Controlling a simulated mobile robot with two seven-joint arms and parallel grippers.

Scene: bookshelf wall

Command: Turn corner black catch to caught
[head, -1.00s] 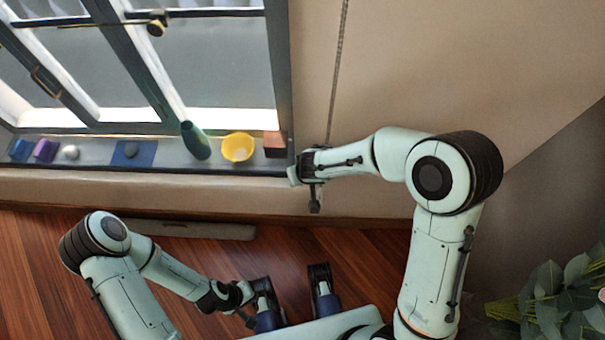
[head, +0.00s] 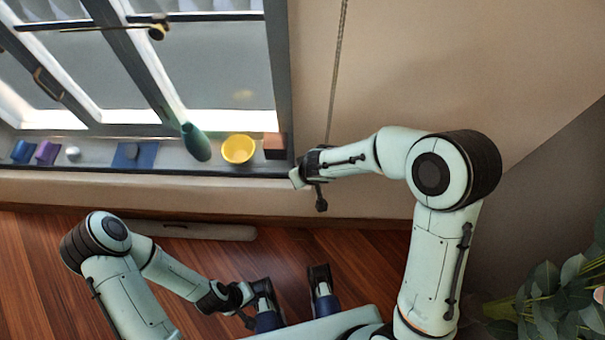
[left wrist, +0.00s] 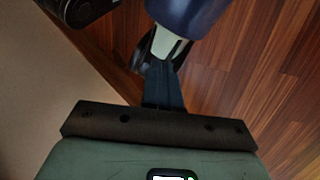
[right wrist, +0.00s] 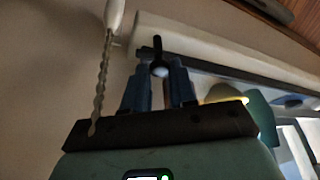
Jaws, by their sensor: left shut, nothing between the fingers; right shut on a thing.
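A small black catch with a rounded end (right wrist: 157,50) shows in the right wrist view between my right fingertips, near the pale wall ledge. My right gripper (right wrist: 158,72) is shut on it. In the head view my right gripper (head: 297,178) is at the lower right corner of the window frame (head: 281,75), and it hides the catch there. My left gripper (left wrist: 161,75) is shut and empty, low over the wooden floor; it shows in the head view (head: 258,296) too. The exact turn of the catch cannot be made out.
A beaded chain (head: 335,80) hangs close beside my right gripper. The sill holds a yellow bowl (head: 238,149), a green vase (head: 196,142), a brown block (head: 274,145) and several small items. A leafy plant (head: 550,300) stands at the lower right.

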